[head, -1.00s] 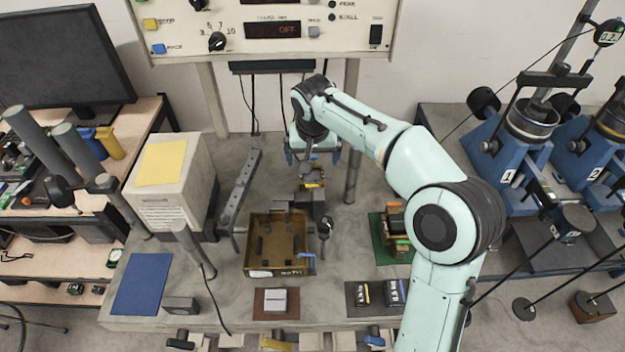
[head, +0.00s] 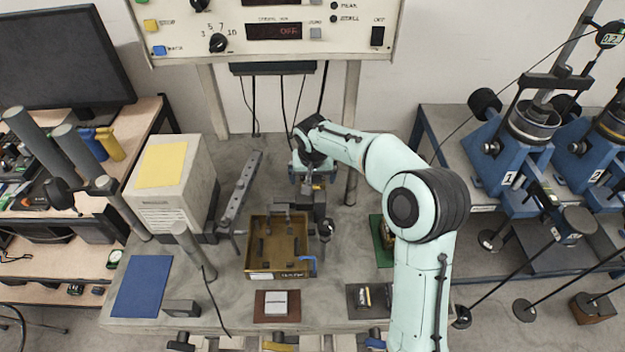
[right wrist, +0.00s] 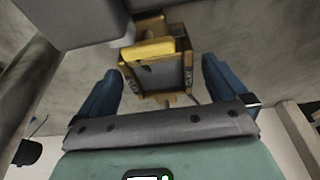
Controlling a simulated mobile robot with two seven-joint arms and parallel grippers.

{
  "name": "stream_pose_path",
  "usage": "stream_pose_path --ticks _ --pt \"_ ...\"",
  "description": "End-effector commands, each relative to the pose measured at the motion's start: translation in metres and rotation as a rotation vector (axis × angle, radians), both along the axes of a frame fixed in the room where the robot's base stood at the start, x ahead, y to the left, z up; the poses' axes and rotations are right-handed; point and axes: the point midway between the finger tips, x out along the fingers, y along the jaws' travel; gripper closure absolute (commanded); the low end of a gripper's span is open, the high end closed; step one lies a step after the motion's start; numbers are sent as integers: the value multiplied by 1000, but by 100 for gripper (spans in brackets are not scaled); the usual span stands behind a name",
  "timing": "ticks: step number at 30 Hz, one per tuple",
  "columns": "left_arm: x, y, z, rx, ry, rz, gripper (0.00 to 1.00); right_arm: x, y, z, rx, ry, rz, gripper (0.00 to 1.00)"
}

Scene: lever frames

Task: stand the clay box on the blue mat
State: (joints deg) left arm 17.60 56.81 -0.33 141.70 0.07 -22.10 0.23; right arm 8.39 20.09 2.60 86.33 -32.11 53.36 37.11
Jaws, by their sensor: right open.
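The blue mat (head: 143,284) lies flat and bare at the front left of the bench. My right gripper (head: 312,178) is at the back of the bench, behind the brown tray, pointing down. In the right wrist view its two blue fingers (right wrist: 163,80) are open, on either side of a small brass-yellow box (right wrist: 160,72) with a grey middle, apparently the clay box. I cannot tell whether the fingers touch it. In the head view the gripper mostly hides this box, with a little yellow showing. My left gripper is not in view.
The brown tray (head: 252,262) stands mid-bench, with a slanted grey bar (head: 240,190) to its left. A white cabinet (head: 168,205) and a thin post (head: 190,245) stand near the blue mat. A red-brown mat (head: 260,306) holds a pale block; a dark mat (head: 354,300) holds weights.

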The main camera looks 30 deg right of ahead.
Motion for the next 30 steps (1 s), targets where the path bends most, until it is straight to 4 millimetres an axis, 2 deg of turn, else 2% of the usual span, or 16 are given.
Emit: stream_pose_path --ticks 3,8,12,23,30 --pt "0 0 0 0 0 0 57 0 0 0 0 0 0 0" --pt "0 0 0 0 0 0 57 0 0 0 0 0 0 52" --pt "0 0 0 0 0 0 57 1 0 2 -1 -5 0 98" --pt "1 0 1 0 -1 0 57 1 0 9 0 -7 -1 99" --pt "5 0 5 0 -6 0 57 2 0 37 -1 -10 -1 99"
